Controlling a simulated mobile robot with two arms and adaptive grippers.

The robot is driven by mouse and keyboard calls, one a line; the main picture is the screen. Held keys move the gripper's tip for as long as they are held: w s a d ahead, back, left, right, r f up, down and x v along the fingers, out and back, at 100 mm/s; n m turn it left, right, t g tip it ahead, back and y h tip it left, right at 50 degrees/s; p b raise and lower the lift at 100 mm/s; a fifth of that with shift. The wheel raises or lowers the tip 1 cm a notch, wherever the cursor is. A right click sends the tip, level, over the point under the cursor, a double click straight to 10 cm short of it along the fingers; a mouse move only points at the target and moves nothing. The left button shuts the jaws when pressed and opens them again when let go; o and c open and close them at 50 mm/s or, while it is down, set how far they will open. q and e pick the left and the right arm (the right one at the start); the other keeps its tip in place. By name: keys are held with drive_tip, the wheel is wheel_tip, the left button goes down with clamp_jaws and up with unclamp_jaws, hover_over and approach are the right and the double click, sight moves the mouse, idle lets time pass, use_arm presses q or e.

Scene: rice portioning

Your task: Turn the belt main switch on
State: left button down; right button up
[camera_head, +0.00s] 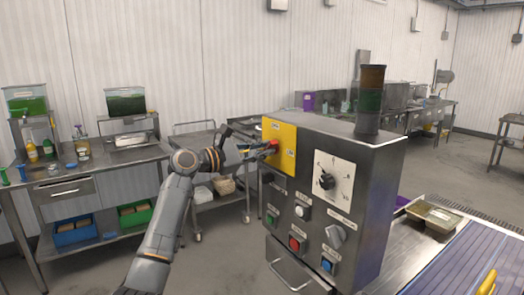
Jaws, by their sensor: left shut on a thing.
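The grey control cabinet (352,205) stands in the middle right of the head view. A yellow plate (289,151) on its upper left front carries a small red main switch (274,145). My left gripper (264,148) reaches in from the left and is shut on the red switch at the plate. The fingers partly cover the switch, so its exact angle cannot be read.
The cabinet also has a black dial (327,181), several buttons and a stacked signal light (369,98). A blue conveyor belt (445,262) with a metal tray (433,217) lies at the right. A steel cart (203,205) stands behind my left arm.

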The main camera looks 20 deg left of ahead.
use_arm(q)
drive_tip(key=shift+s+d+f+m+b, duration=0.15)
drive_tip(key=shift+m+b, duration=0.75)
drive_tip(key=shift+m, duration=1.55)
drive_tip(key=shift+w+a+f+m+b, duration=0.15)
drive_tip(key=shift+m+b, duration=0.75)
drive_tip(key=shift+m, duration=1.55)
drive_tip(key=shift+s+d, duration=0.1)
drive_tip(key=c, duration=1.3)
unclamp_jaws()
drive_tip(key=v, duration=1.2)
